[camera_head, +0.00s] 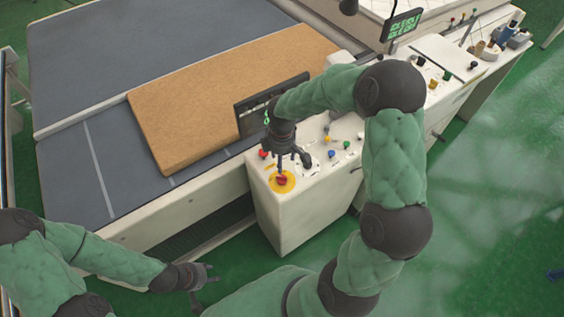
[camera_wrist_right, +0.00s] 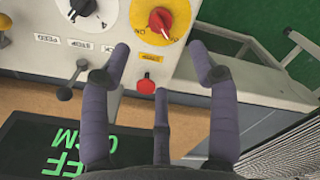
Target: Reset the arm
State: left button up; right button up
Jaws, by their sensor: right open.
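My right arm reaches over the white control console (camera_head: 285,225). Its gripper (camera_head: 291,160) is above the console's near end, fingers apart and empty. In the right wrist view this gripper (camera_wrist_right: 156,70) shows spread fingers, with a red push button (camera_wrist_right: 146,86) seen between them. A red rotary knob on a yellow disc (camera_wrist_right: 160,20) lies beyond the fingertips; it also shows in the head view (camera_head: 282,181). My left gripper (camera_head: 206,282) hangs low at the bottom, over the green floor, fingers apart and nothing between them. I cannot tell whether the right fingers touch the panel.
A tan mattress (camera_head: 205,105) lies on the grey conveyor bed (camera_head: 80,165) beside the console. A black display (camera_wrist_right: 50,150) with green text stands close under the right gripper. A lever with a ball end (camera_wrist_right: 65,93) rises from the panel. Green floor (camera_head: 490,200) is open at right.

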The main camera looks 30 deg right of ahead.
dwell(0.5)
jog(key=s+a+f+m+y, duration=0.3)
jog(key=s+a+f+m, duration=0.25)
jog(key=a+f, duration=0.6)
jog(key=s+a+f+m+y, duration=0.1)
jog(key=s+a+f+m, duration=0.3)
jog(key=s, duration=0.3)
jog(key=s+a+f+m, duration=0.1)
jog(key=s+f+m, duration=0.3)
jog(key=s+f, duration=0.25)
notch_tip(320, 180, down, 13)
jog(key=w+a+n+b, duration=0.1)
jog(key=w+b, duration=0.1)
jog(key=b, duration=1.3)
jog(key=shift+a+r, duration=0.2)
jog(key=shift+a, duration=0.1)
